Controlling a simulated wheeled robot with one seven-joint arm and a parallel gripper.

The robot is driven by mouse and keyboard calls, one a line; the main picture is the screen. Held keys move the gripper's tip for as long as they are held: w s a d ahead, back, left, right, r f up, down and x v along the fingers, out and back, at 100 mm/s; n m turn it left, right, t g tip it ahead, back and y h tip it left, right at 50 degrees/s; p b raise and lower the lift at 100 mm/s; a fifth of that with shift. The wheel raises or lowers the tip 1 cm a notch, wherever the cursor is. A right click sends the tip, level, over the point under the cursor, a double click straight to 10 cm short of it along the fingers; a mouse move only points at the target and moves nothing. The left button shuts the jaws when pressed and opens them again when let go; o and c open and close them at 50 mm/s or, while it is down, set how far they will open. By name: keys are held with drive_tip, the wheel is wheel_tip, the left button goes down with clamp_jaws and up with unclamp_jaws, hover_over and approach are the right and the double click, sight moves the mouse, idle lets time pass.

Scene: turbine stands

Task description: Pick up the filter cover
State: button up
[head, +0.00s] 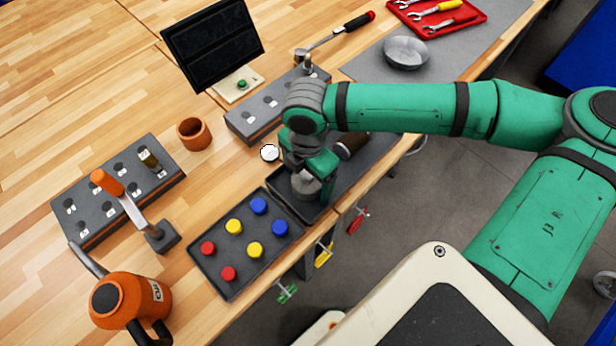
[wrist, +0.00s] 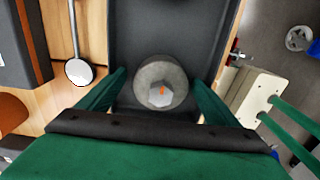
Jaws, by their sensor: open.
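The filter cover appears to be the grey round piece with a hexagonal top and an orange mark (wrist: 161,84). It sits in a dark tray (wrist: 135,30), and part of it shows under my gripper in the head view (head: 305,186). My gripper (wrist: 159,76) is open, with one green finger on each side of the cover in the wrist view. A gap shows between each finger and the cover. In the head view my gripper (head: 309,176) points down over the near end of the tray and hides part of the cover.
A dark brown cylinder (head: 351,145) lies at the tray's far end. A tray of coloured caps (head: 220,262) is close at left. A round mirror-like disc (head: 269,153) is beside my gripper. A grey socket block (head: 245,124) stands behind. The table's front edge is near.

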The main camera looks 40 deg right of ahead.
drive_tip(key=shift+s, duration=0.15)
drive_tip(key=shift+a, duration=0.15)
drive_tip(key=c, duration=1.6)
drive_tip(key=shift+r, duration=0.15)
